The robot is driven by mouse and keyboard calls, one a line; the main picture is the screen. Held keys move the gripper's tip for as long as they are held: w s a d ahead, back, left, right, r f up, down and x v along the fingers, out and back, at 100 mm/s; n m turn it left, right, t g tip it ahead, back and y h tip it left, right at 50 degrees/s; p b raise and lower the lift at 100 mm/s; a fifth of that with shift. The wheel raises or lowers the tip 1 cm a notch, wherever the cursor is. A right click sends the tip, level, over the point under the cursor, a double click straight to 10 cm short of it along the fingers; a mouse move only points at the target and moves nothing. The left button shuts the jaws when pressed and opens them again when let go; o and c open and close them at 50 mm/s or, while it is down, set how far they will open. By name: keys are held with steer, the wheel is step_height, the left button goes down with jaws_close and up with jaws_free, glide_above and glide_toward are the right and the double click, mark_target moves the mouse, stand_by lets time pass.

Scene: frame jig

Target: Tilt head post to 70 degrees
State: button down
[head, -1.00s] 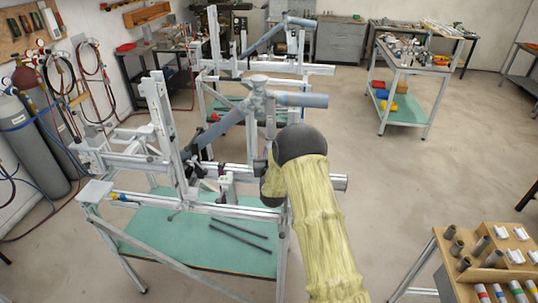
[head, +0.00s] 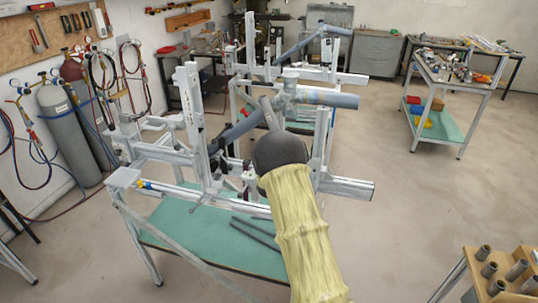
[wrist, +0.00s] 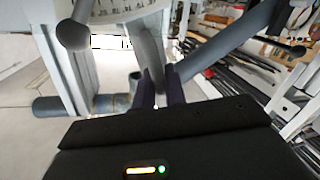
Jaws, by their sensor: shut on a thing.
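My gripper (wrist: 160,90) has its two dark fingers closed around a slim grey bar (wrist: 151,55) in the wrist view. This may be the head post or a lever on it; I cannot tell which. In the head view a grey bar (head: 269,112), leaning to the left, rises beside the tube joint of the near jig (head: 190,125). My yellow-sleeved arm and its dark wrist hide the gripper there. A pale plate with scale marks (wrist: 125,10) shows at the top of the wrist view, its reading not legible. A dark round knob (wrist: 73,35) is left of it.
Blue-grey frame tubes (head: 330,98) lie in the jig close to my wrist. Gas cylinders (head: 70,135) are at the left, a tool cart (head: 452,95) at the back right, and a wooden rack (head: 500,270) at the lower right.

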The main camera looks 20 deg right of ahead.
steer(key=shift+w+a+r, duration=0.25)
steer(key=shift+r, duration=0.15)
steer(key=c, duration=1.5)
jaws_free()
steer(key=shift+c, duration=0.2)
steer(key=shift+f, duration=0.1)
steer(key=shift+s+f, duration=0.1)
steer(key=shift+f, duration=0.05)
steer(key=b+v, duration=0.7)
steer(key=v, duration=1)
steer(key=shift+s, duration=0.25)
